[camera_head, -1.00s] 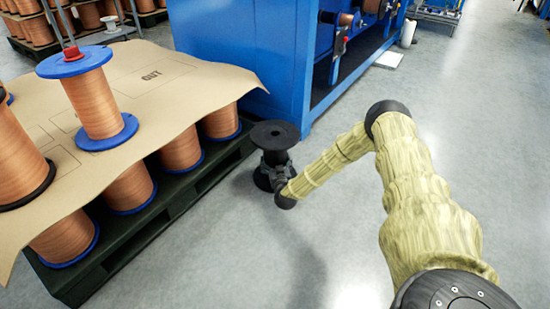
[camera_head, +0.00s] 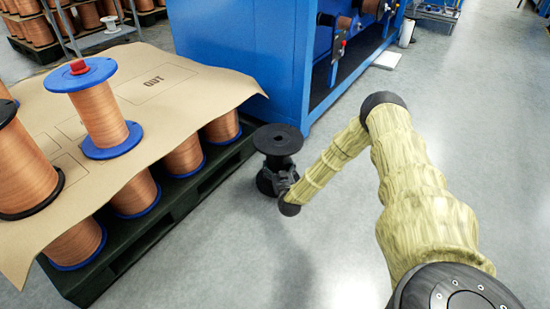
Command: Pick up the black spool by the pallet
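The black spool (camera_head: 278,140) stands upright on the grey floor, just off the right corner of the dark pallet (camera_head: 172,215). My gripper (camera_head: 275,178) is at the spool's middle, between its top and bottom flanges, reaching in from the right. The dark fingers blend with the black spool, so I cannot tell whether they are closed on it. The spool's core and part of its lower flange are hidden by the gripper. I cannot see any clear gap between the lower flange and the floor.
Copper spools (camera_head: 105,115) stand on and under a brown cardboard sheet (camera_head: 190,75) on the pallet, left of the black spool. A blue machine (camera_head: 245,55) stands close behind it. The floor (camera_head: 340,245) in front and to the right is open.

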